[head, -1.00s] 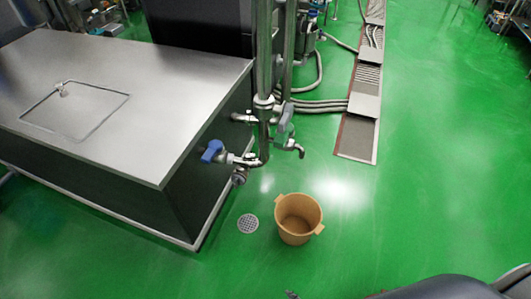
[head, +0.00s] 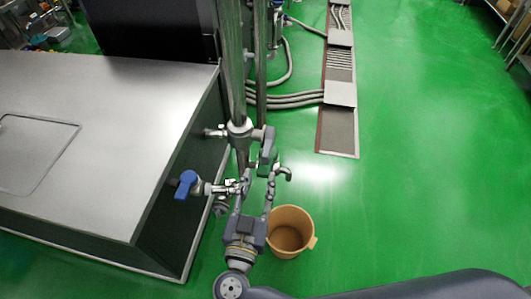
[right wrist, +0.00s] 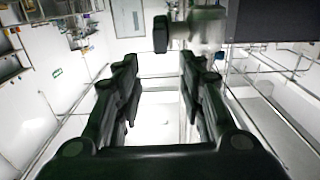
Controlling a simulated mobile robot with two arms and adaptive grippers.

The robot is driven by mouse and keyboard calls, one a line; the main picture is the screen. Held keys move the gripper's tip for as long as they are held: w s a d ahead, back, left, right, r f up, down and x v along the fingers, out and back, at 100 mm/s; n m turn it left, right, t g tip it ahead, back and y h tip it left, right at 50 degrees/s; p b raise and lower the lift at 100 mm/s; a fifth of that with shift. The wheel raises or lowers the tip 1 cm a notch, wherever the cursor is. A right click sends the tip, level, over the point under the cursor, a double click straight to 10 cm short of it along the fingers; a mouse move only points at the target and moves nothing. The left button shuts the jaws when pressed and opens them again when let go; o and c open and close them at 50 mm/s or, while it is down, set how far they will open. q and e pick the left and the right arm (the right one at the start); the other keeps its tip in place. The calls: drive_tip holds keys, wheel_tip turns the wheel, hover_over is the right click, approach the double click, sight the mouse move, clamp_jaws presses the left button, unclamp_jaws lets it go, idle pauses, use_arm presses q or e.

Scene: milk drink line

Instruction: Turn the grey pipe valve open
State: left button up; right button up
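The grey pipe valve handle (head: 267,146) is on the upright metal pipe beside the steel-topped unit. A tap spout (head: 286,172) sticks out to its right. My right gripper (head: 258,178) points up from below, just under the handle, with its two fingers apart and nothing between them. In the right wrist view a dark block that looks like the handle (right wrist: 160,34) shows beyond the open fingers (right wrist: 155,75), joined to a pale pipe fitting (right wrist: 206,30). Whether a finger touches the valve I cannot tell. My left gripper is not in view.
A blue-handled valve (head: 187,184) sits to the left of my right gripper, close to the unit's steel top (head: 120,120). A tan bucket (head: 291,232) stands on the floor behind my right arm. The green floor on the right is open.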

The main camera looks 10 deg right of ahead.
sight(264, 157)
drive_tip(key=x, duration=0.9)
drive_tip(key=shift+w+f, duration=0.1)
drive_tip(key=shift+w, duration=0.1)
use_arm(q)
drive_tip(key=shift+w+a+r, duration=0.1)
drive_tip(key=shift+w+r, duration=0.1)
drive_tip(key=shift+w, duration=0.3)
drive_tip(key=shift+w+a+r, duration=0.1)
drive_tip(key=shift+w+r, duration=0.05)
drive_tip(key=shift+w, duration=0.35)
use_arm(e)
drive_tip(key=shift+w, duration=0.1)
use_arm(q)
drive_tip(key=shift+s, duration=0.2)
use_arm(e)
drive_tip(key=shift+c, duration=0.6)
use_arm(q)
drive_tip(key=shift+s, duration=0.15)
use_arm(e)
clamp_jaws()
